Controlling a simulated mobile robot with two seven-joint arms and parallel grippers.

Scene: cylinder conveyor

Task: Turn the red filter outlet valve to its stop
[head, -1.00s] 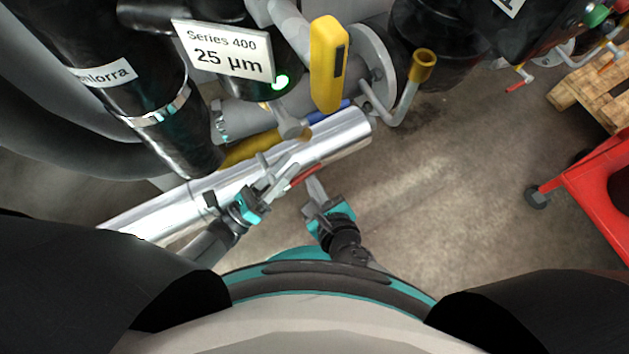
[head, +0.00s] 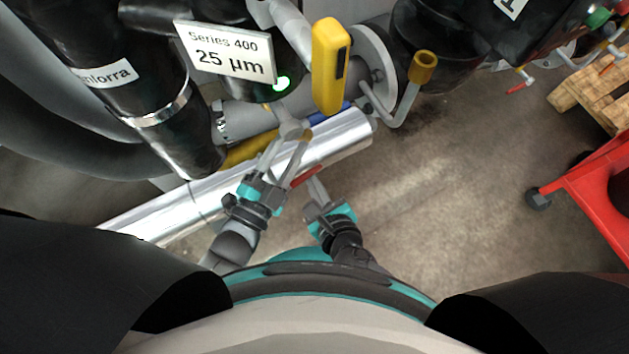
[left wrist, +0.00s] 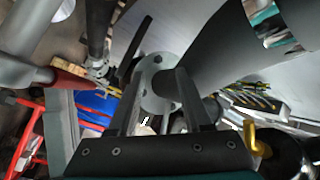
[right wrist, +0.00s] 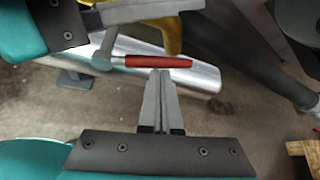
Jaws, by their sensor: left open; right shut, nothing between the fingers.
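The red valve handle (head: 306,177) is a short red lever beside the shiny metal pipe in the head view. In the right wrist view the red handle (right wrist: 158,61) lies nearly level across the middle, with a grey stem at its left end. My right gripper (head: 313,177) is shut and empty. Its fingertips (right wrist: 160,72) are at the handle's near side; I cannot tell whether they touch. My left gripper (head: 286,140) is open, left of and beyond the handle, over the pipe. Its two spread fingers (left wrist: 157,85) show in the left wrist view with dark pipework beyond.
The shiny pipe (head: 150,215) runs diagonally behind both grippers. A large yellow handle (head: 328,65) and a yellow-tipped lever (head: 421,68) stand above. Black filter housings (head: 150,100) crowd the upper left. A red cart (head: 600,190) stands right. Floor right of my right gripper is clear.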

